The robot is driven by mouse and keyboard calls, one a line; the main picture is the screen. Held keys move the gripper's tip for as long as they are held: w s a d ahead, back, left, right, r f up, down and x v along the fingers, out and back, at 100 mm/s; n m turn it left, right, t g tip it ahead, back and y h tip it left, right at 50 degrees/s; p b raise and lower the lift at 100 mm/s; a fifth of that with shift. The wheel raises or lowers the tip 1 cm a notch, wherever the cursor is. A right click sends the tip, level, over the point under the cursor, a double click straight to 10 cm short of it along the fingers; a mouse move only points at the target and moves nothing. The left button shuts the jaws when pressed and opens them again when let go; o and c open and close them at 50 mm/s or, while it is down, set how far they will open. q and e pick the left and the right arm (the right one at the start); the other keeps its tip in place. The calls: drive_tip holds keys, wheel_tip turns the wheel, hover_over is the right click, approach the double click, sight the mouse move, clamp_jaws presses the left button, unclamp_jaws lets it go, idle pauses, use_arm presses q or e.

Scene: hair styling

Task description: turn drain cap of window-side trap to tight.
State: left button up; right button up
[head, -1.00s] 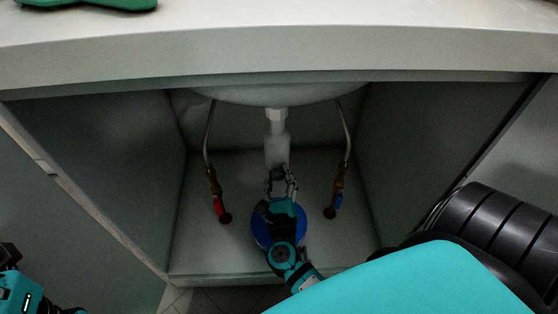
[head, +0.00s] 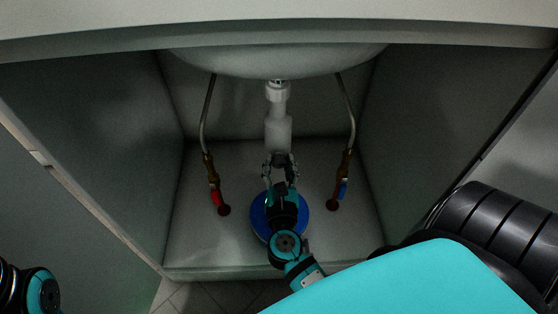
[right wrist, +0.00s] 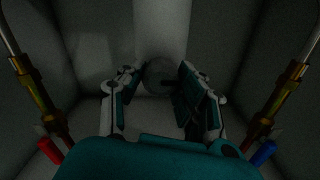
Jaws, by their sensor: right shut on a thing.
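The white drain trap (head: 278,130) hangs under the sink basin, at the middle of the open cabinet. Its drain cap (right wrist: 158,78) shows in the right wrist view as a dim, round grey end between my fingers, with a small dark mark on it. My right gripper (head: 281,168) reaches up from below and is shut on the cap, one finger on each side. It also shows in the right wrist view (right wrist: 160,82). The cap's turn angle is too dark to read. Part of my left arm shows at the lower left; its gripper is out of view.
A blue round basin (head: 259,222) stands on the cabinet floor beneath my right gripper. A red-handled valve (head: 215,195) on a pipe is to the left, a blue-handled valve (head: 342,188) to the right. The sink bowl (head: 278,63) is overhead, with cabinet walls at both sides.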

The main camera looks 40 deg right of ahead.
drive_tip(key=shift+f, duration=0.1)
idle(0.3)
drive_tip(key=o, duration=1.2)
drive_tip(key=shift+c, duration=0.2)
drive_tip(key=shift+s+a, duration=0.15)
drive_tip(key=shift+s, duration=0.1)
drive_tip(key=v, duration=1.1)
drive_tip(key=shift+s+a, duration=0.2)
